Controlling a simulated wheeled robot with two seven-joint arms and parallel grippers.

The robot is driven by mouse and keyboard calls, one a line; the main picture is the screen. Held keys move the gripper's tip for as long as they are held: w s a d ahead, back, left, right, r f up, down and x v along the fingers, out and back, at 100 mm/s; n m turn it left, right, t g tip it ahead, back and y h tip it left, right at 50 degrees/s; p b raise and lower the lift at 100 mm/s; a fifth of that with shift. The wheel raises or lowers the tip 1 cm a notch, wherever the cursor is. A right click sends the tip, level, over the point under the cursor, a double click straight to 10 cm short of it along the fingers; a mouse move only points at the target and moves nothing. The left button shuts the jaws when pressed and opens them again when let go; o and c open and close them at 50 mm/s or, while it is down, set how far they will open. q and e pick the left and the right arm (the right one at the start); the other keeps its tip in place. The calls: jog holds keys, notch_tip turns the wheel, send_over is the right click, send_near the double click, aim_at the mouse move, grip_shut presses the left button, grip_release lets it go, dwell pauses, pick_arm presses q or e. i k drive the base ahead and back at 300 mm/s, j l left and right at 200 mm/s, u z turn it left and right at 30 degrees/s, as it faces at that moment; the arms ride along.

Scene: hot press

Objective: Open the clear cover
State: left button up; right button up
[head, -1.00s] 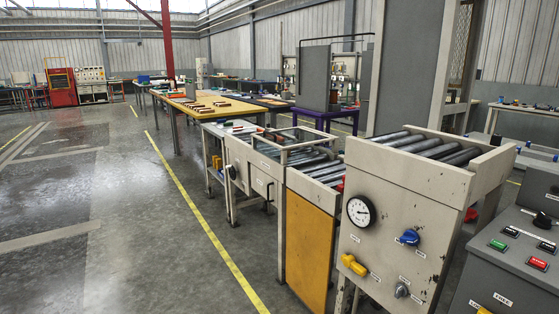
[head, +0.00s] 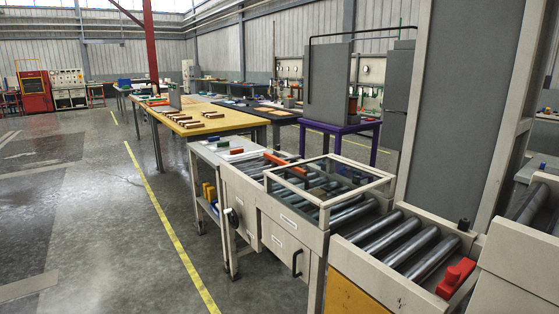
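A clear cover (head: 292,188) with a pale rectangular frame lies over a section of the roller conveyor, in the middle right of the head view. Its frame looks level and closed over the rollers, which show through it. An orange-red bar (head: 275,159) shows at its far left side. Neither of my grippers is in view, and no part of my arms shows.
Bare rollers (head: 408,245) run right of the cover, with a red block (head: 456,277) at their near edge. A grey panel (head: 462,100) stands behind them. A small side table (head: 213,152) adjoins the conveyor's far end. Open floor (head: 80,220) lies to the left.

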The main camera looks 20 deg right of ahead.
aim_at(383, 179)
jog(key=i+z, duration=0.35)
jog(key=i+j+z, duration=0.3)
jog(key=i, duration=0.2)
jog(key=i+j+z, duration=0.35)
jog(key=i+l, duration=0.05)
jog(key=l, duration=0.05)
